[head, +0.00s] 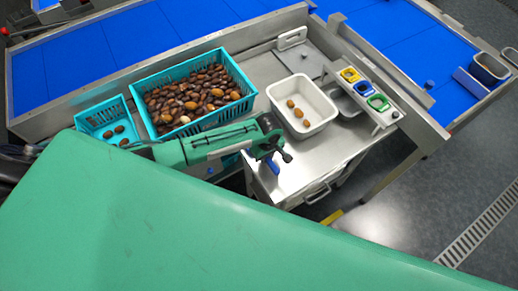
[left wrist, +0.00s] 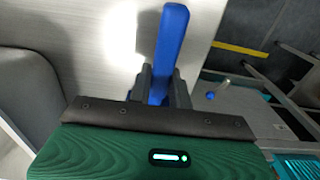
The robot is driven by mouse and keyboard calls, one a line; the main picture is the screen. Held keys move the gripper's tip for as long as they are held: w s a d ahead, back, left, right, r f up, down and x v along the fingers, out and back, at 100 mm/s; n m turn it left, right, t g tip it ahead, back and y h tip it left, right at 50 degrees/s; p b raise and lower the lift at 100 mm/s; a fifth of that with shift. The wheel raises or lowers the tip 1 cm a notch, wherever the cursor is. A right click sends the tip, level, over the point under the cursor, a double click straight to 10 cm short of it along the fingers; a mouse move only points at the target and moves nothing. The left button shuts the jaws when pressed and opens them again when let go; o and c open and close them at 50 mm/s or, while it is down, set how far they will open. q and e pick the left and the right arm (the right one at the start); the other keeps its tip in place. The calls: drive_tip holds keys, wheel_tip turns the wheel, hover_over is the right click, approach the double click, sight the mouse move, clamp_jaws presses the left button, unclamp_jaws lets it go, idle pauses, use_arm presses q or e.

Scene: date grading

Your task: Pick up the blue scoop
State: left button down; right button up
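The blue scoop (left wrist: 170,35) shows in the left wrist view as a long blue bar standing between the two dark fingers of my left gripper (left wrist: 160,88). The fingers sit close against both sides of it. In the head view my left gripper (head: 272,150) is over the front part of the steel table, with a small piece of blue (head: 274,166) showing just below it. The rest of the scoop is hidden by the gripper and arm. I cannot tell whether it touches the table. My right gripper is in neither view.
A turquoise crate (head: 248,84) full of dates and a smaller turquoise basket (head: 84,128) stand left. A white tub (head: 328,122) with several dates is just right of my gripper. A rack (head: 394,116) with yellow, blue and green pieces stands right. Blue conveyors (head: 150,35) run behind.

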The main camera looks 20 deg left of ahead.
use_arm(q)
drive_tip(key=shift+r, duration=0.1)
drive_tip(key=shift+r, duration=0.45)
wheel_tip(320, 180, up, 19)
drive_tip(key=b, duration=0.3)
